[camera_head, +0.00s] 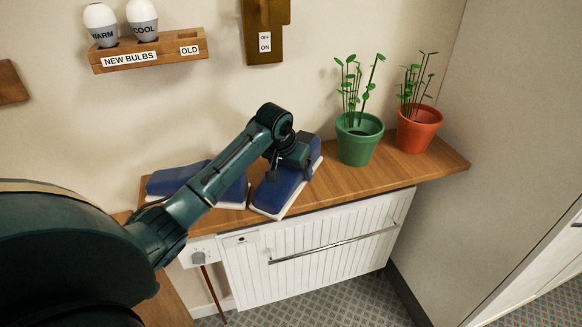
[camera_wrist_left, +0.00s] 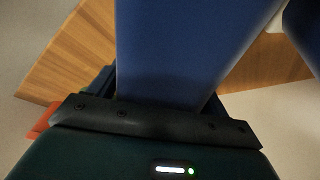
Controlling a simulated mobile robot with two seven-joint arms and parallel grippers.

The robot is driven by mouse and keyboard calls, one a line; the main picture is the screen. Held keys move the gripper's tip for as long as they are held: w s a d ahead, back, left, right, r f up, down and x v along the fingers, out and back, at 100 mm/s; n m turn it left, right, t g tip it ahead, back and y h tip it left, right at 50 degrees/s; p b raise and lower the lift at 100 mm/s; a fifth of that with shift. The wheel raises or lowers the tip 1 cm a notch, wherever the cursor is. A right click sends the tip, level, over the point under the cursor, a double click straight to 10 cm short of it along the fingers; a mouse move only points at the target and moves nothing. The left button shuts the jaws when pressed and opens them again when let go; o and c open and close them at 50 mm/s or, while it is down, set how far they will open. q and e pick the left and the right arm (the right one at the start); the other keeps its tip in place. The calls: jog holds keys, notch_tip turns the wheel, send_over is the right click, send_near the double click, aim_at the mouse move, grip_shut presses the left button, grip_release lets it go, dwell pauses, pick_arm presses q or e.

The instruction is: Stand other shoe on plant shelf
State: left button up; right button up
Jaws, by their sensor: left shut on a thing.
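A blue shoe with a white sole (camera_head: 275,194) is in my left gripper (camera_head: 290,167), its near end at the shelf's front edge. It fills the middle of the left wrist view (camera_wrist_left: 180,45). Whether its sole touches the shelf I cannot tell. A second blue shoe (camera_head: 178,178) is on the wooden plant shelf (camera_head: 345,186) just to the left, partly hidden behind my left arm. A bit of blue at the top right of the left wrist view (camera_wrist_left: 306,30) looks like this second shoe. My right gripper is not in view.
A green pot with a plant (camera_head: 358,143) stands on the shelf right of the held shoe, with an orange pot (camera_head: 418,132) beyond it. A white radiator cover (camera_head: 310,250) is below. A wall rack with bulbs (camera_head: 150,52) hangs above.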

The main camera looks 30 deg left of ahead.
pick_arm(q)
jog(key=o, duration=1.1)
jog(key=shift+f, duration=0.1)
jog(key=shift+o, duration=0.2)
jog(key=shift+r, duration=0.4)
jog(key=b+v, duration=0.1)
jog(key=v, duration=0.9)
jog(key=shift+s+r, duration=0.15)
jog(key=shift+r, duration=0.15)
jog(key=shift+s+r, duration=0.2)
jog(key=shift+r, duration=0.2)
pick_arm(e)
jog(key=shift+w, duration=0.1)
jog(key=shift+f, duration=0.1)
